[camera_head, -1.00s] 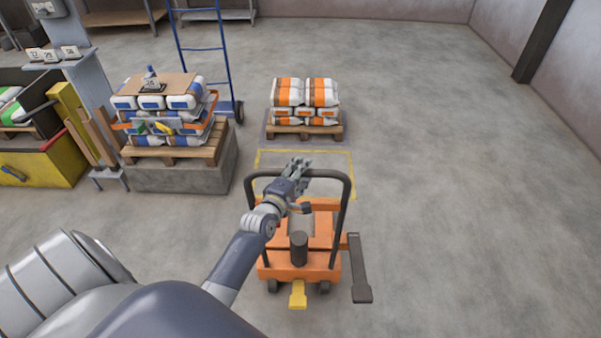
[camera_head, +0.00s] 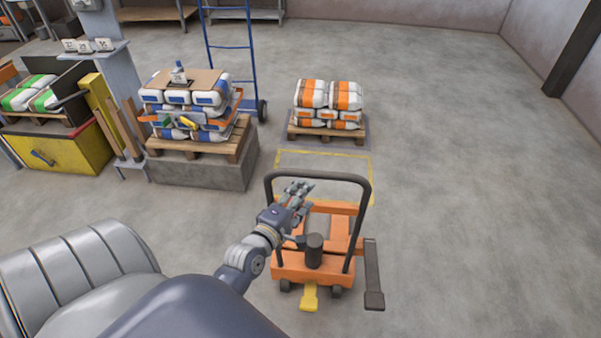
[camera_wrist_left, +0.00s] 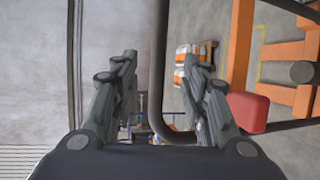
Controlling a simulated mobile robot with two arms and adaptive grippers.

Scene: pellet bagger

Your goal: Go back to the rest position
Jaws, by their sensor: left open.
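My left gripper (camera_head: 297,192) is open and empty in the head view. It shows over the left part of the orange lift cart (camera_head: 310,265) and its black push handle (camera_head: 318,176). In the left wrist view my left gripper's two fingers (camera_wrist_left: 160,100) stand apart. The black handle bar (camera_wrist_left: 158,70) shows between them, with nothing gripped; whether they touch it I cannot tell. My right gripper is not in view.
A pallet of orange-striped bags (camera_head: 328,105) stands beyond a yellow floor outline (camera_head: 322,152). A blue-bag pallet (camera_head: 195,146) rests on a concrete block, with a blue hand truck (camera_head: 229,60) behind. The floor at right is clear.

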